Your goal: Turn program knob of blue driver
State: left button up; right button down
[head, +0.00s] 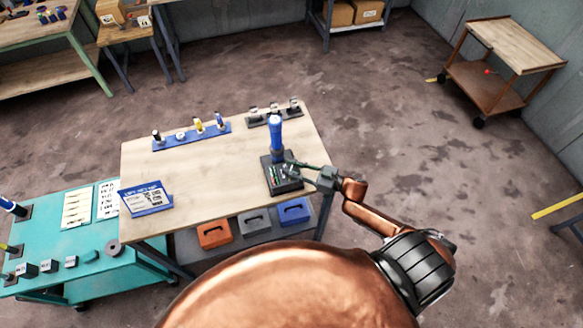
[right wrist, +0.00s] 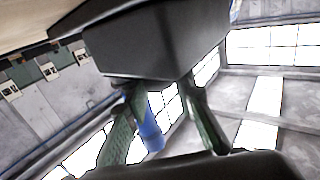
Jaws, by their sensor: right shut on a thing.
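The blue driver (head: 275,133) stands upright in a black stand (head: 283,190) near the right end of the wooden table. Its upper body also shows in the right wrist view (right wrist: 150,132), between my fingers. My right gripper (head: 292,168) reaches in low from the right, over the stand and beside the driver's foot. Its green fingers (right wrist: 165,110) are shut on a small part there, which I take to be the program knob. The knob itself is hidden, as the stand (right wrist: 155,45) covers the fingertips in the right wrist view. My left gripper is not in view.
A blue rack (head: 192,137) with small parts and a dark rack (head: 272,112) lie along the table's back. A blue and white card (head: 146,198) stands front left. Orange, grey and blue bins (head: 294,212) sit below the front edge. The middle tabletop is clear.

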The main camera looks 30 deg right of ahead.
jog(key=shift+a+r+m+t+h+p, duration=0.1)
jog(key=shift+r+m+t+h+p, duration=0.1)
jog(key=shift+m+t+h+p, duration=0.8)
jog(key=m+h+p, duration=0.1)
jog(key=h+p, duration=0.1)
jog(key=shift+t+h, duration=0.3)
jog(key=m+h+p, duration=0.1)
jog(key=m+h, duration=0.1)
jog(key=h, duration=0.1)
jog(key=shift+f+m+t, duration=0.1)
jog(key=shift+m+t, duration=0.2)
jog(key=shift+t, duration=0.1)
jog(key=shift+f+m+h+p, duration=0.1)
jog(key=shift+m+h+p, duration=0.3)
jog(key=shift+m+h, duration=0.95)
jog(key=shift+n+h, duration=0.25)
jog(key=shift+h, duration=0.3)
jog(key=c, duration=1.7)
grip_release()
jog(key=shift+s, duration=0.1)
